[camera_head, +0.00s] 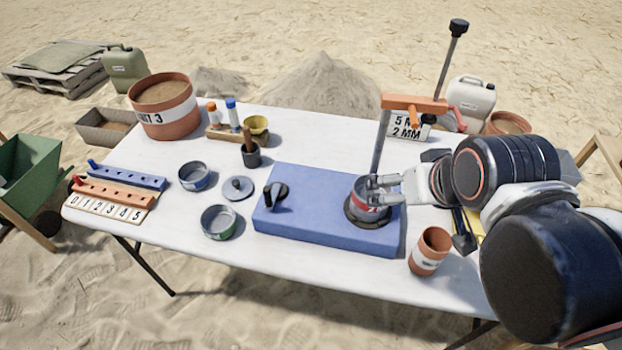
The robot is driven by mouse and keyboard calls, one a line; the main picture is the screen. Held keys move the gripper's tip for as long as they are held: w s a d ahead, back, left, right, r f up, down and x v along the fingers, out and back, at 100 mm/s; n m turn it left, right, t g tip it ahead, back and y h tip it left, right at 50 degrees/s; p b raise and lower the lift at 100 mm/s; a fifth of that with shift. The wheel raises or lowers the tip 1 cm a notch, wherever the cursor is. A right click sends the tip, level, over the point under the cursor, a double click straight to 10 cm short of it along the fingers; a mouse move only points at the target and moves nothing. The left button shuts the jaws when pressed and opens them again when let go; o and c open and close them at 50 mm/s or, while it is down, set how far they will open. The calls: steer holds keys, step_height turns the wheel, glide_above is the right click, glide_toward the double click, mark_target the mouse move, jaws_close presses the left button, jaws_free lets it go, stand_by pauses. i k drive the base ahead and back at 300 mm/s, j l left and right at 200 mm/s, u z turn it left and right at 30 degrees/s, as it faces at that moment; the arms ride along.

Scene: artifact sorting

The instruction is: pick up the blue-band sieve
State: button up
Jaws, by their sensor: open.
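The blue-band sieve (194,177) is a round grey metal pan with a blue band, standing upright on the white table at left centre. A green-band sieve (218,223) stands in front of it. A red-band sieve (366,210) sits on a dark round seat on the blue base block (315,225). My gripper (372,190) is open, with its fingers at the red-band sieve, far to the right of the blue-band sieve. The fingers partly hide the red-band sieve; I cannot tell whether they touch it.
A grey lid (237,188) lies right of the blue-band sieve. A small dark pot (250,155) stands behind the lid. Peg racks (125,177) are at the left. An upright post with an orange arm (413,102) rises behind my gripper. A terracotta cup (430,251) stands near the front edge.

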mark_target(193, 175)
steer(key=i+j, duration=0.15)
steer(key=j, duration=0.25)
steer(key=i+j, duration=0.1)
steer(key=j, duration=0.35)
steer(key=i+j, duration=0.15)
steer(key=j, duration=0.25)
steer(key=i+j, duration=0.15)
steer(key=j, duration=0.25)
steer(key=k+u, duration=0.05)
